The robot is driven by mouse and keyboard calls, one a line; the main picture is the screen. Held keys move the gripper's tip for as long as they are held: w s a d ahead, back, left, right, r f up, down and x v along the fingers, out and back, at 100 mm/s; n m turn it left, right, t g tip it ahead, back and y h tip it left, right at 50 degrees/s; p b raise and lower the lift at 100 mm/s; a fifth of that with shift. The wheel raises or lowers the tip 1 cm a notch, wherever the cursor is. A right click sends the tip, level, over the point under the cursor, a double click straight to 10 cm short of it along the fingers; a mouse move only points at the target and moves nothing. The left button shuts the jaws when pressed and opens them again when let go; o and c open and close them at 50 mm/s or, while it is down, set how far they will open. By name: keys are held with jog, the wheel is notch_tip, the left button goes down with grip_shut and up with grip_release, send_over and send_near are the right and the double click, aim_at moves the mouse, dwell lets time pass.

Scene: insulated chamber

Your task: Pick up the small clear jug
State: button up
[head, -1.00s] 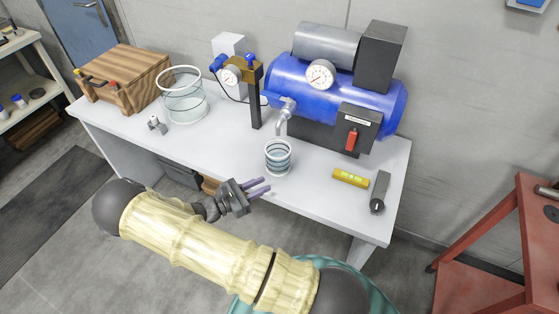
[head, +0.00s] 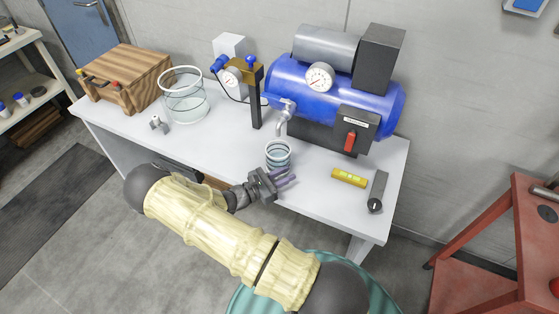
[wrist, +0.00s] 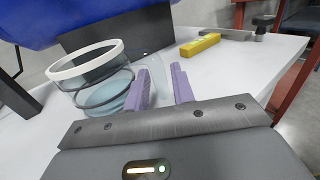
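The small clear jug (head: 278,154) stands upright near the front edge of the white table, below the metal tap of the blue tank. It has a pale rim and looks partly filled with bluish liquid. In the wrist view the jug (wrist: 92,80) is at the left, just beyond the fingers. My gripper (head: 290,180) is at the table's front edge, just in front of and slightly right of the jug.
A larger clear jug (head: 184,100) and a wooden crate (head: 128,78) stand on the table's left. The blue tank (head: 385,98) stands behind the small jug. A yellow level (head: 349,178) and a dark handled tool (head: 378,190) lie to the right. A red cart (head: 490,240) is at far right.

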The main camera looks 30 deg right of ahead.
jog(key=shift+w+d, duration=0.1)
jog(key=shift+d, duration=1.15)
grip_shut()
